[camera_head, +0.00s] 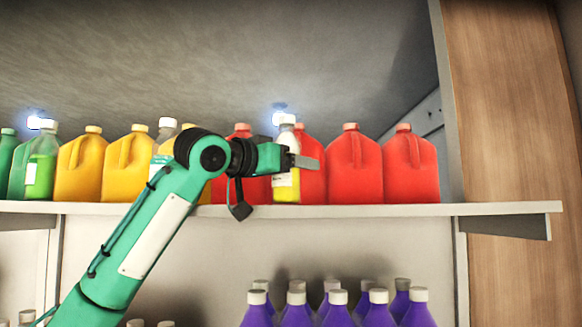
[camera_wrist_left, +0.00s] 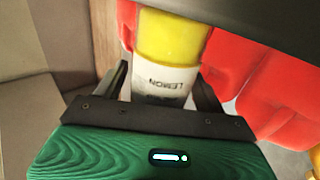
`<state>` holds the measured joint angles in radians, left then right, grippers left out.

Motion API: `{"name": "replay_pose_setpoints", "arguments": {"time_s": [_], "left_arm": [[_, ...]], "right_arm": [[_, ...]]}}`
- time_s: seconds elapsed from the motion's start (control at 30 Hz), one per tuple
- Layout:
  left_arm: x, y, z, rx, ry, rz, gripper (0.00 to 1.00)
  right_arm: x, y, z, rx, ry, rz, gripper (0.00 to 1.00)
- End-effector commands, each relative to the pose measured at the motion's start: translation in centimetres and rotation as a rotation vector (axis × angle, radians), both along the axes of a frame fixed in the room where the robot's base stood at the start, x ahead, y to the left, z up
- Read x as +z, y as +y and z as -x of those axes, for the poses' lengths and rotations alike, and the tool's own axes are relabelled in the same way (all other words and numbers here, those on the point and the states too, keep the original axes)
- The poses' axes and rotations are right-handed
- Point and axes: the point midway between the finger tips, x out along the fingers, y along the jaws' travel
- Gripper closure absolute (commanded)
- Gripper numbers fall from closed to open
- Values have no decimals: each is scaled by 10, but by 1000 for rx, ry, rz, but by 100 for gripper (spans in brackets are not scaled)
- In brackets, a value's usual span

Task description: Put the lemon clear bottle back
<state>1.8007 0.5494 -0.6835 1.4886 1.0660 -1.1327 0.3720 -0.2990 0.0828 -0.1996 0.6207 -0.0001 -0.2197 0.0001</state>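The lemon clear bottle (camera_head: 286,185) has yellow liquid, a pale label and a white cap. It is upright at the shelf among red jugs, its base about level with theirs. My left gripper (camera_head: 300,161) is around its upper part, partly hiding it. In the left wrist view, the bottle (camera_wrist_left: 168,45) with its LEMON label is between the two fingers of the left gripper (camera_wrist_left: 163,80), which look closed on its sides. Whether its base touches the shelf is hard to tell. My right gripper is not in view.
Red jugs (camera_head: 354,165) stand right beside and behind the bottle. Yellow jugs (camera_head: 81,168) and a green-filled clear bottle (camera_head: 40,175) stand to the left on the shelf (camera_head: 400,211). Purple bottles (camera_head: 337,312) are on a lower level. A wooden panel (camera_head: 510,120) bounds the right.

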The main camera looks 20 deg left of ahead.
Motion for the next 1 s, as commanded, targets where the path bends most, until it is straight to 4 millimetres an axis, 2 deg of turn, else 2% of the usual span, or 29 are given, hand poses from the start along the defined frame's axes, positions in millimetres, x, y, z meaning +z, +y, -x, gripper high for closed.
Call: {"name": "replay_pose_setpoints", "arguments": {"time_s": [0.23,0.27,0.37,0.6,0.8,1.0], "left_arm": [[5,0,0,1,-1,0,29],[2,2,2,1,-1,0,29],[-1,8,13,0,-3,1,29],[-3,31,57,0,-4,0,29],[0,49,89,0,-3,1,29],[2,57,104,0,0,-1,29]], "right_arm": [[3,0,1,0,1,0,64],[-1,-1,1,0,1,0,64],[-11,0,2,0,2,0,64],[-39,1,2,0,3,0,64],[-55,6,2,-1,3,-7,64],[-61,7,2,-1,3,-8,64]]}}
